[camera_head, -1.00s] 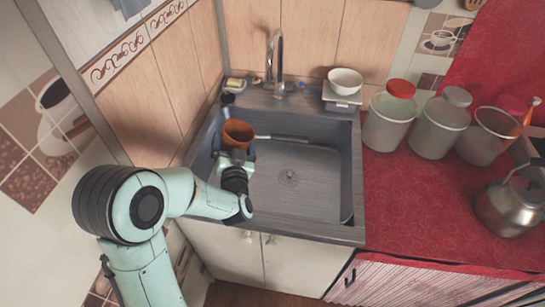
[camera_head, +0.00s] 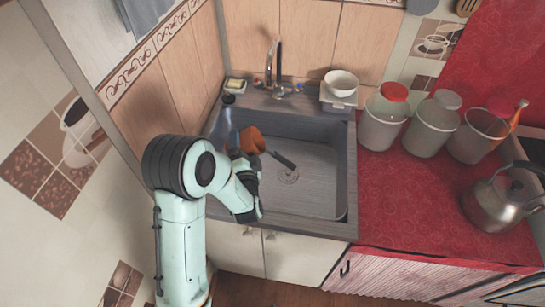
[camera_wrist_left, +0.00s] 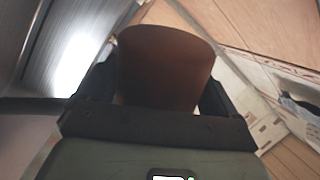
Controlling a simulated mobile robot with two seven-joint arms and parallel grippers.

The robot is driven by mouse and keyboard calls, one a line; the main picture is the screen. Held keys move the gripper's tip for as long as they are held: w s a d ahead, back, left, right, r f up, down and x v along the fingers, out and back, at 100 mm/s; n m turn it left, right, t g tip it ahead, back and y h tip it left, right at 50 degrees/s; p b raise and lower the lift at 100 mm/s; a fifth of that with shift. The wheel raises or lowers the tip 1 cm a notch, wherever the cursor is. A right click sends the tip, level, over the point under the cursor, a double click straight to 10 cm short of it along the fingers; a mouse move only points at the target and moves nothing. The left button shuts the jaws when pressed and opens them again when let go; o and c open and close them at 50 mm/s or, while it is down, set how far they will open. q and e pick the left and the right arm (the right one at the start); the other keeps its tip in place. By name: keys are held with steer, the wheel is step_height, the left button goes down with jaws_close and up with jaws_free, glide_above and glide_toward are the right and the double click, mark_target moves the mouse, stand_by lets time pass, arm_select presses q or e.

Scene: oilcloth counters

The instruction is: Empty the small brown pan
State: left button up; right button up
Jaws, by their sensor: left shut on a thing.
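The small brown pan (camera_head: 252,140) is over the left part of the grey sink, tipped onto its side, with its dark handle (camera_head: 284,160) slanting down to the right. My left gripper (camera_head: 243,150) is shut on the pan's body. In the left wrist view the pan (camera_wrist_left: 165,70) sits between the two dark fingers and fills the middle. The inside of the pan is hidden in both views, so I cannot tell whether anything is in it. My right gripper is not in view.
The sink (camera_head: 310,195) has a drain (camera_head: 288,176) and a tap (camera_head: 273,65) behind it. A white bowl (camera_head: 341,80) stands on the back right corner. Jars (camera_head: 380,125) and a kettle (camera_head: 497,200) stand on the red counter (camera_head: 400,205). A tiled wall rises close on the left.

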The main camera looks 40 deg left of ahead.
arm_select(q)
steer(key=shift+w+m+p, duration=0.1)
steer(key=shift+m+p, duration=0.2)
steer(key=shift+m, duration=0.2)
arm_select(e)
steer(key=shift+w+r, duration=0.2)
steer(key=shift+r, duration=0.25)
arm_select(q)
steer(key=shift+d+f+m+p, duration=0.1)
steer(key=shift+f+m+p, duration=0.15)
steer(key=shift+m+p, duration=0.3)
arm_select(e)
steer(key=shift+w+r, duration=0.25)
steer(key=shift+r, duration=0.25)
arm_select(q)
steer(key=shift+w+d+f+m+p, duration=0.3)
steer(key=shift+w+d+m+p, duration=0.15)
steer(key=shift+m, duration=0.4)
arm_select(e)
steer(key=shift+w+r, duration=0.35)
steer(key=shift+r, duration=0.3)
arm_select(q)
steer(key=shift+w+d, duration=0.1)
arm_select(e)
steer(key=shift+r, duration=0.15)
arm_select(q)
steer(key=shift+w+d+f+m, duration=0.2)
steer(key=shift+f+m, duration=0.2)
steer(key=shift+m, duration=0.6)
